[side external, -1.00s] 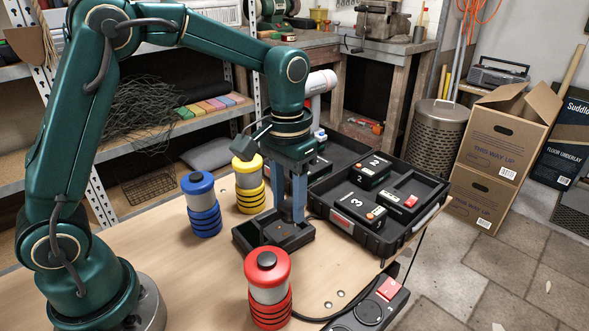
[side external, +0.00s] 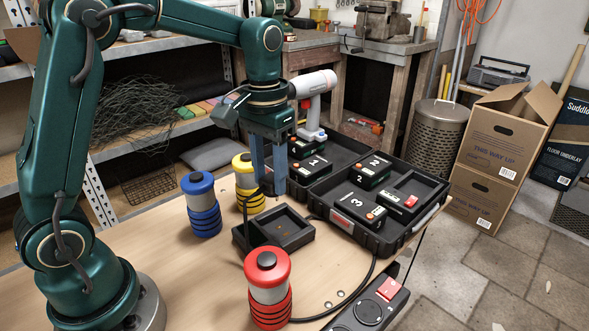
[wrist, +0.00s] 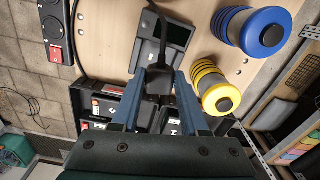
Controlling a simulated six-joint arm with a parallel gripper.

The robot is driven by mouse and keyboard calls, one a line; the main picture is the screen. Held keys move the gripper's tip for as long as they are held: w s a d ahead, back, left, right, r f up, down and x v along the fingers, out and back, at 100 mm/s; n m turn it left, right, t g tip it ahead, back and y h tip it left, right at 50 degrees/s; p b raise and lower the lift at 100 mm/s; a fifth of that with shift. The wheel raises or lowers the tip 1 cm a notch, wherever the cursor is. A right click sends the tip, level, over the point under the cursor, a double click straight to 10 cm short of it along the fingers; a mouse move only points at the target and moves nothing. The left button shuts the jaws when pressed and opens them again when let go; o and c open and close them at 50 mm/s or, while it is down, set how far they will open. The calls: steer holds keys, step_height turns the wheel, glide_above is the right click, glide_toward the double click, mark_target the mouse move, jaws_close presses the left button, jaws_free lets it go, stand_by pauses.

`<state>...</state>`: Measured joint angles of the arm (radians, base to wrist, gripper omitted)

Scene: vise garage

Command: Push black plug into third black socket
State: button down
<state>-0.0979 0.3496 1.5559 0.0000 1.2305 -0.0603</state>
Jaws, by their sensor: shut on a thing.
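My gripper (side external: 266,188) is shut on the black plug (wrist: 158,82), which sits between the blue-grey fingers in the wrist view (wrist: 156,74). The plug's black cable (wrist: 149,22) runs up from it in that view. In the side view the plug is hard to make out between the fingers, which hang above the black tray (side external: 304,240). The black power strip (side external: 344,323) lies at the front right edge, cut by the frame, with a round socket (side external: 369,312) and a red switch. Two sockets (wrist: 52,25) show in the wrist view; which is third I cannot tell.
Red (side external: 268,285), blue (side external: 201,205) and yellow (side external: 248,184) ringed cylinders stand around the tray. An open black case (side external: 410,238) with numbered battery packs lies to the right. The table's near left is clear.

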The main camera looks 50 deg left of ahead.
steer(key=d+f+m, duration=0.1)
steer(key=d+f, duration=0.2)
steer(key=d, duration=1.9)
steer(key=shift+f+m, duration=0.2)
steer(key=shift+m, duration=0.2)
steer(key=shift+w, duration=0.15)
glide_above(366, 313)
steer(key=shift+f, duration=2.9)
steer(key=shift+f, duration=0.6)
steer(key=shift+c, duration=1.7)
jaws_free()
